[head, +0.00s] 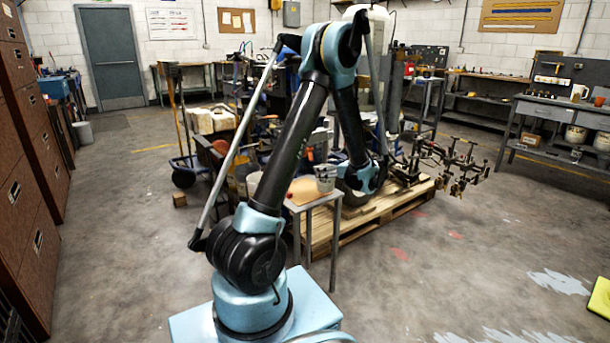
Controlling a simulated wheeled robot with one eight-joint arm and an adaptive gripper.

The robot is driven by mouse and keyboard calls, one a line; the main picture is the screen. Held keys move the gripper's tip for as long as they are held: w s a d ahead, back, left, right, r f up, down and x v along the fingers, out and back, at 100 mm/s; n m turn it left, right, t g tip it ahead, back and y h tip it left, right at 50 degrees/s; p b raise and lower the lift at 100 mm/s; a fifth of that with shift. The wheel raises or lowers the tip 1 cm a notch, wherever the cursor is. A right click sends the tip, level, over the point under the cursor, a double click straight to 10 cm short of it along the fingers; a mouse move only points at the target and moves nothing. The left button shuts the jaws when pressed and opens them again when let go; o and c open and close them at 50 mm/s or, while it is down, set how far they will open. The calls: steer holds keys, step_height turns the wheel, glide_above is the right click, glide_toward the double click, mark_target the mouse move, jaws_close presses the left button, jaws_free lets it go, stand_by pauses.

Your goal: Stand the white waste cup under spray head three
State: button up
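The end of my arm, with my gripper (366,180), is just right of the cup. My gripper's fingers cannot be made out, and neither can any contact with the cup. A dark metal frame with several hanging heads (455,168), apparently the spray heads, stretches out to the right, beyond the wooden pallet. No number shows, so I cannot tell which is head three. Nothing is visible under the heads except floor.
A wooden pallet (396,211) carries the machine behind the stand. A hand truck (184,150) stands at left, brown cabinets (32,190) line the left edge, and a workbench (560,115) is at right. The floor at front right is open, with white paint patches (560,285).

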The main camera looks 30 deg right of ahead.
steer(key=shift+x, duration=5.55)
steer(key=shift+f, duration=0.2)
steer(key=o, duration=1.1)
steer(key=shift+c, duration=0.2)
steer(key=shift+s+r, duration=0.1)
steer(key=v, duration=1.1)
steer(key=shift+s+d+r, duration=0.1)
steer(key=shift+s, duration=0.35)
